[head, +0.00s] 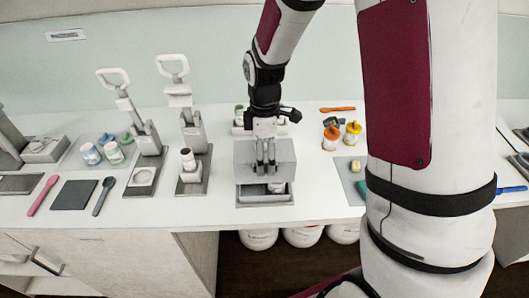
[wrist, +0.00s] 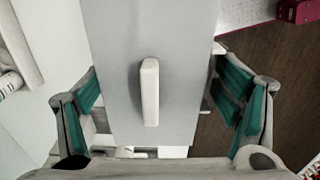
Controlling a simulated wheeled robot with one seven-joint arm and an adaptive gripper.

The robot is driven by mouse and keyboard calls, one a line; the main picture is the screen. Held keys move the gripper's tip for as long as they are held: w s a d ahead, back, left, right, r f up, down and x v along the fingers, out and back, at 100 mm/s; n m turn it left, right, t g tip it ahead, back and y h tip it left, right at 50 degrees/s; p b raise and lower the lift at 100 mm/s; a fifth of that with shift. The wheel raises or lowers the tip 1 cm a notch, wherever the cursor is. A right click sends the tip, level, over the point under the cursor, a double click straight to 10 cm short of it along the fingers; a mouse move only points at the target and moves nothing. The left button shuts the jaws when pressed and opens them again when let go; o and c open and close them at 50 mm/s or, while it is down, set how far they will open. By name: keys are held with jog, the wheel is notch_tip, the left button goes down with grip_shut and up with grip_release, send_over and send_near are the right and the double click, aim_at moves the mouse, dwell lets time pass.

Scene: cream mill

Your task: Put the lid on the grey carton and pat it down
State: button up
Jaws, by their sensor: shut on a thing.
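The lid (head: 245,155) is a flat grey panel held above the rear of the grey carton (head: 241,196). In the wrist view the lid (wrist: 115,60) fills the middle between my fingers, with a white bar handle (wrist: 150,92) on its face. My gripper (head: 265,168) is shut on the lid; its teal-padded fingers (wrist: 160,110) stand at either side of it in the wrist view.
Left of the carton stand two lever presses (head: 146,140) (head: 193,135), a pink spatula (head: 42,195) and a dark mat (head: 74,194). Orange (head: 331,138) and yellow-topped jars (head: 353,134) stand to the right. White buckets (head: 302,236) sit below the counter.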

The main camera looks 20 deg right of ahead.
jog(key=shift+f, duration=0.35)
jog(key=shift+f, duration=0.3)
jog(key=shift+f+b, duration=0.75)
jog(key=shift+f, duration=2.45)
dwell(1.3)
jog(key=o, duration=1.1)
jog(key=shift+c, duration=0.2)
jog(key=shift+r+p, duration=1.45)
jog(key=shift+r, duration=2.05)
